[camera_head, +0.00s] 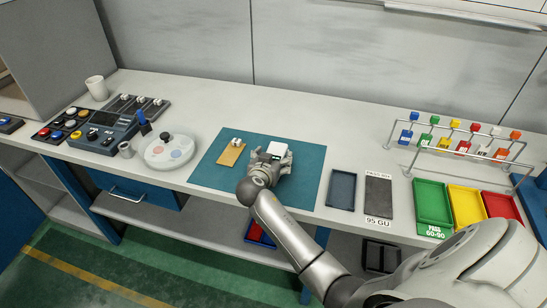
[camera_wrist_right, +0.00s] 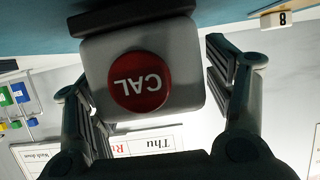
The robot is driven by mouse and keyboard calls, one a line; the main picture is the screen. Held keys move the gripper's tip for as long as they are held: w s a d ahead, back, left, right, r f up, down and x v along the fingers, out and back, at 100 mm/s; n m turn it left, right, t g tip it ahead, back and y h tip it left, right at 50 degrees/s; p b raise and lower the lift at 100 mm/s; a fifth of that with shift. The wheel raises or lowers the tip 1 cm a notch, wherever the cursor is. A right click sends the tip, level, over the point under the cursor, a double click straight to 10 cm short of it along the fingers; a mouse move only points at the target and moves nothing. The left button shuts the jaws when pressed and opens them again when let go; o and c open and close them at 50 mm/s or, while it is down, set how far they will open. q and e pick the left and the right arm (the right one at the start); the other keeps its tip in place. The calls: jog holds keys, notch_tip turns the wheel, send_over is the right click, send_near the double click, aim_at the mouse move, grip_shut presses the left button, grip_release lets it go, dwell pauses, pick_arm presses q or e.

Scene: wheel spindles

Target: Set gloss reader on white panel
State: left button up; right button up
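The gloss reader (camera_head: 275,151) is a small white block with a dark display, on or just above the teal mat. In the right wrist view its red CAL button (camera_wrist_right: 140,81) faces the camera upside down, on a pale body with a dark slab. My right gripper (camera_head: 278,156) has a finger on each side of the reader; it also shows in the wrist view (camera_wrist_right: 148,75). I cannot tell whether the fingers press on it. I cannot clearly pick out a white panel; a tan plate (camera_head: 232,156) with a pale knob lies left of the reader. My left gripper is out of view.
Right of the teal mat (camera_head: 307,165) lie a blue-grey tray (camera_head: 342,190) and a dark tile (camera_head: 378,196) labelled 95 GU. Green (camera_head: 432,203), yellow (camera_head: 466,207) and red trays stand farther right, before a wire rack of coloured tags. A round pale dish (camera_head: 168,151) stands left.

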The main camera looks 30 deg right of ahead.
jog(key=shift+o, duration=0.3)
jog(key=shift+d, duration=0.15)
jog(key=shift+w+d+f, duration=0.1)
jog(key=shift+d, duration=0.05)
jog(key=shift+s+a+r, duration=0.2)
jog(key=shift+s+a, duration=0.05)
jog(key=shift+a, duration=0.2)
jog(key=b+v, duration=0.2)
jog(key=v, duration=0.8)
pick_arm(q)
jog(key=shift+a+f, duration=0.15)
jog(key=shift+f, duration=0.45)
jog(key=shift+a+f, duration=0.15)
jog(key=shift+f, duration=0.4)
pick_arm(e)
jog(key=shift+s+a+r, duration=0.25)
jog(key=shift+s+a, duration=0.05)
jog(key=shift+s, duration=0.1)
